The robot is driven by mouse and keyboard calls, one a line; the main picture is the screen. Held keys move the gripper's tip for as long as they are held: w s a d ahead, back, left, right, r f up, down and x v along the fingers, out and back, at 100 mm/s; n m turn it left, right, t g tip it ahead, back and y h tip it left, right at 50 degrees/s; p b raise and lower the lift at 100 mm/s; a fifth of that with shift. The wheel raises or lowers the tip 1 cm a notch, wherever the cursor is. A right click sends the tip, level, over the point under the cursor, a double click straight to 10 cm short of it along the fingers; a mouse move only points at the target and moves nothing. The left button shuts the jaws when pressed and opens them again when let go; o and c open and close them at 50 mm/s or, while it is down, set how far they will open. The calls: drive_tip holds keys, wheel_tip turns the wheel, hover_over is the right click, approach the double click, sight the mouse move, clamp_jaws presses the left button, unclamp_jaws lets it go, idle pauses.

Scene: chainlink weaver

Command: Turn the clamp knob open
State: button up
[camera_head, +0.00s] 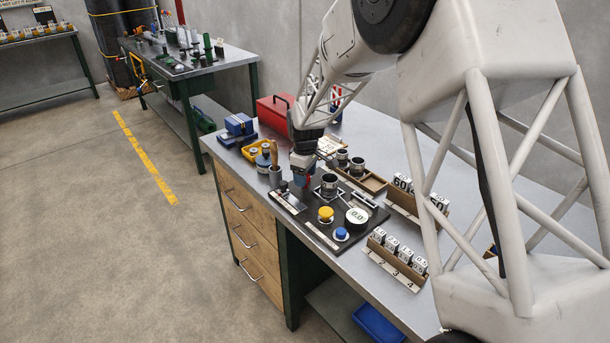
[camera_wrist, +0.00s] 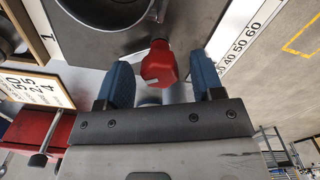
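A red clamp knob (camera_wrist: 159,63) shows in the wrist view, with its dark stem at the edge of a round metal ring (camera_wrist: 110,8). My gripper (camera_wrist: 162,72) has its two blue fingers on either side of the knob, open, with a gap at the right; on the left the gap is very small and I cannot tell whether they touch. In the head view my gripper (camera_head: 303,180) is low over the left end of the dark panel (camera_head: 308,222), beside the round clamp holder (camera_head: 328,184).
The panel also has a yellow knob (camera_head: 325,214), a blue button (camera_head: 341,234) and a round dial (camera_head: 357,217). A metal cup with a wooden-handled tool (camera_head: 275,172) stands left of my gripper. Racks of numbered blocks (camera_head: 396,254) are at the right, and a red toolbox (camera_head: 274,112) is behind.

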drive_tip(key=shift+r, duration=0.15)
drive_tip(key=shift+r, duration=3.8)
drive_tip(key=shift+s, duration=0.1)
drive_tip(key=shift+s+d+r, duration=0.1)
drive_tip(key=shift+d+r, duration=0.1)
drive_tip(key=shift+d, duration=0.05)
drive_tip(key=s+d+r+m+t, duration=0.1)
drive_tip(key=s+d+r+m, duration=0.2)
drive_tip(key=s+d+r, duration=0.6)
drive_tip(key=s+d+r+m, duration=0.4)
drive_tip(key=s+d, duration=0.3)
drive_tip(key=s, duration=0.4)
drive_tip(key=s+d+m, duration=0.3)
drive_tip(key=s+d, duration=0.1)
drive_tip(key=s, duration=0.9)
drive_tip(key=s+d+m+t, duration=0.1)
drive_tip(key=s+d+m, duration=0.2)
drive_tip(key=s, duration=1)
drive_tip(key=shift+d+f+m+t, duration=0.3)
drive_tip(key=shift+d+m, duration=0.1)
drive_tip(key=shift+d, duration=0.7)
